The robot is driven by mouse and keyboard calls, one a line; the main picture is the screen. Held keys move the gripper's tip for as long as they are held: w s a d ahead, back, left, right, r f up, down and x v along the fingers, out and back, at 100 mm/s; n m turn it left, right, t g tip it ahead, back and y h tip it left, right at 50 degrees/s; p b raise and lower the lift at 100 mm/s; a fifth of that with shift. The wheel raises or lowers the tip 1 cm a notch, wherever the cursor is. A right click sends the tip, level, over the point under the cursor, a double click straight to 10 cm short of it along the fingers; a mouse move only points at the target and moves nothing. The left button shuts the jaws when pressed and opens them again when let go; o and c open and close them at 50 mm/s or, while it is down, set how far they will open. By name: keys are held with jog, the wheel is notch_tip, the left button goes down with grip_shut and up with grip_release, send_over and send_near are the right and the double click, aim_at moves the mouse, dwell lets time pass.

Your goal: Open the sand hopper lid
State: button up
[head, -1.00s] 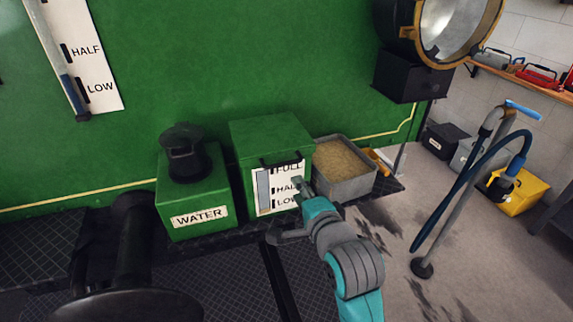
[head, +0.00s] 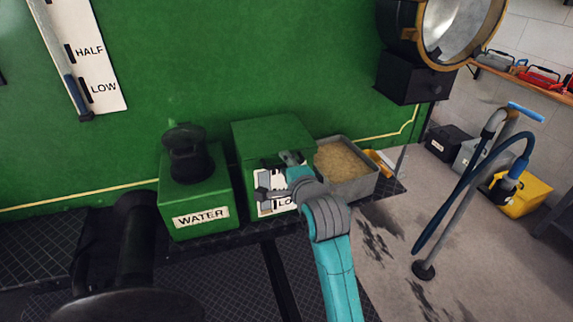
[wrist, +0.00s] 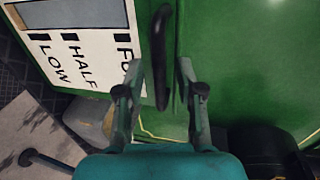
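The sand hopper is a green box (head: 248,170) with a white FULL/HALF/LOW gauge plate on its front. Its green lid (head: 268,132) lies flat and closed. My gripper (head: 277,176) is in front of the gauge plate and hides much of it and the lid handle in the head view. In the wrist view the black bar handle (wrist: 160,50) lies between the two fingertips of my gripper (wrist: 161,66). The fingers are open, apart on either side of it; I cannot tell whether either touches it. The gauge plate (wrist: 85,45) is at upper left there.
A green WATER box (head: 195,195) with a black cap stands left of the hopper. A grey tray of sand (head: 350,188) stands right. A black lamp (head: 440,40) overhangs at upper right. A pump stand with blue hose (head: 465,205) is on the floor.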

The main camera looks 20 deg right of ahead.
jog(key=shift+w, duration=0.25)
grip_shut()
